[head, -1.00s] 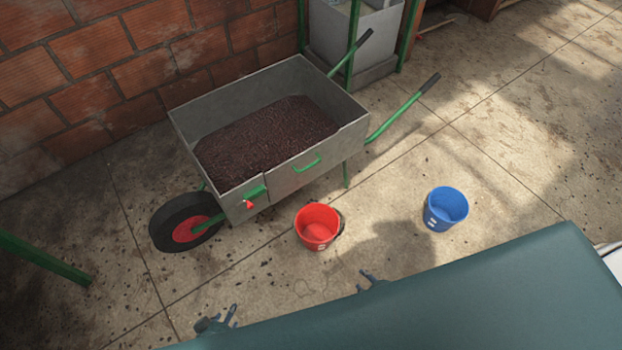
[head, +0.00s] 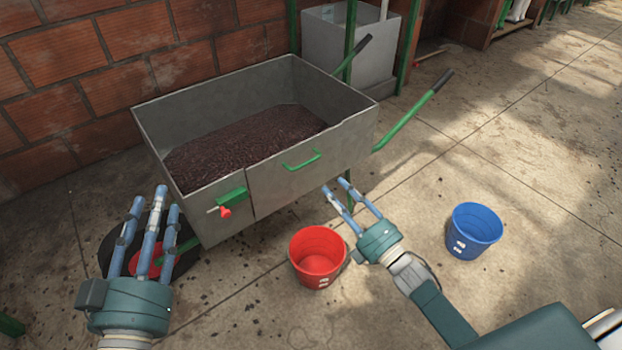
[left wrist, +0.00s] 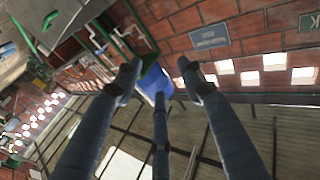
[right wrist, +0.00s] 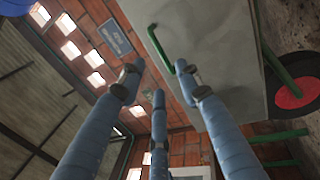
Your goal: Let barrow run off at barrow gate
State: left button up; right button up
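The barrow (head: 215,105) is a grey metal tray with a heap of dark reddish-brown material (head: 245,140) inside. Its near side has a gate panel (head: 280,183) with a green handle (head: 302,161). Left of the panel is a green latch (head: 232,197) with a red knob (head: 225,211). My left gripper (head: 148,205) is open and empty, in front of the barrow's wheel and left of the latch. My right gripper (head: 337,188) is open and empty, right of and below the green handle. The handle also shows in the right wrist view (right wrist: 157,48), apart from the fingers.
A red bucket (head: 318,258) stands on the floor below the gate side. A blue bucket (head: 474,231) stands further right. A brick wall (head: 80,45) and a grey bin (head: 340,45) are behind.

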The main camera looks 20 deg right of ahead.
aim_at(309, 163)
jog(key=b+x, duration=0.2)
jog(key=x, duration=0.8)
jog(key=shift+w+r, duration=0.1)
jog(key=shift+w+a, duration=0.1)
jog(key=shift+w, duration=0.15)
pick_arm(q)
jog(key=s+r+t+h, duration=0.2)
jog(key=s+r+t, duration=0.3)
jog(key=r, duration=0.6)
jog(key=shift+r+t, duration=0.3)
jog(key=shift+t, duration=0.3)
pick_arm(e)
jog(key=shift+c, duration=0.3)
grip_shut()
